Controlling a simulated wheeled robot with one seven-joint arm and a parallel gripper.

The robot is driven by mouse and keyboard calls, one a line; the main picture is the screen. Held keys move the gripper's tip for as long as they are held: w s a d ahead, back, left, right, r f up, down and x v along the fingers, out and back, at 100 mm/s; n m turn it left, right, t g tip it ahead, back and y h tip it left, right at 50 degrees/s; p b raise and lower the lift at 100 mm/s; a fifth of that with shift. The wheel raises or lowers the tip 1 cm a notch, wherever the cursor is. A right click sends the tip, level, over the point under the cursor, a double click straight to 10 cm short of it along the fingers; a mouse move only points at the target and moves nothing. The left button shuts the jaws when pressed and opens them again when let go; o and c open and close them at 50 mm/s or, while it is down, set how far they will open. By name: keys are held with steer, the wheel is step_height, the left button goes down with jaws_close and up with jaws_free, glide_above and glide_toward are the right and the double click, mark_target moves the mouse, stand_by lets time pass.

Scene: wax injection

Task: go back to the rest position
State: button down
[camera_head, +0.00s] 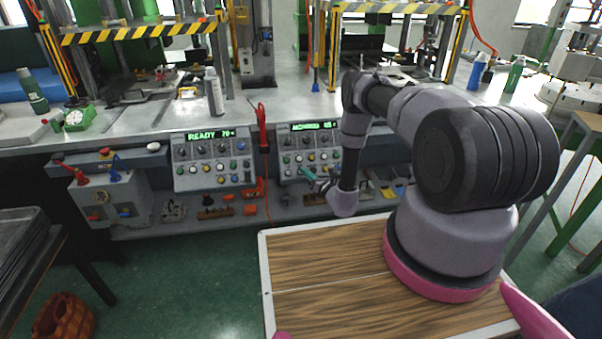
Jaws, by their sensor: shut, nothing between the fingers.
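My arm rises from the wooden-topped base at the right, bends over and comes down in front of the right control panel (309,155). My gripper (317,181) is small in view, just left of the lowest wrist joint and over the lower edge of that panel. It is shut, and I see nothing held in it. I cannot tell whether it touches the panel. The wrist hides part of the panel's right side.
The left control panel (213,160) reads "READY". A steel workbench (135,118) with presses runs behind. A lower shelf (150,232) holds small parts. A dark rack (30,262) stands at the left; green floor lies between.

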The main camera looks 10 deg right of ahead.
steer(key=a+r+n+g+y, duration=0.3)
steer(key=a+r+n, duration=0.1)
steer(key=r, duration=0.6)
steer(key=a+r+n+g+y, duration=0.3)
steer(key=r+n, duration=0.1)
steer(key=r, duration=0.7)
steer(key=a+r+n+g+y, duration=0.3)
steer(key=a+r+n, duration=0.1)
steer(key=r, duration=0.6)
steer(key=s+a+r+n+g, duration=0.1)
steer(key=s+r+n+g, duration=0.45)
steer(key=r, duration=0.55)
steer(key=s+r+n+g+h, duration=0.1)
steer(key=s+r+n+h, duration=0.2)
steer(key=s+r+n, duration=0.5)
steer(key=s+d+r+n+t+h, duration=0.1)
steer(key=s+d+r+t+h, duration=0.1)
steer(key=s, duration=0.6)
steer(key=s+d+r+n+t+h, duration=0.2)
steer(key=s+d+r+h, duration=0.2)
steer(key=s+d, duration=0.4)
steer(key=s+d+r+n+t+h, duration=0.2)
steer(key=s+d+r+h, duration=0.1)
steer(key=s+d+h, duration=0.2)
steer(key=s+d, duration=0.2)
steer(key=s, duration=0.1)
steer(key=shift+s+d+r+h, duration=0.15)
steer(key=shift+r+h, duration=0.05)
steer(key=shift+h, duration=0.1)
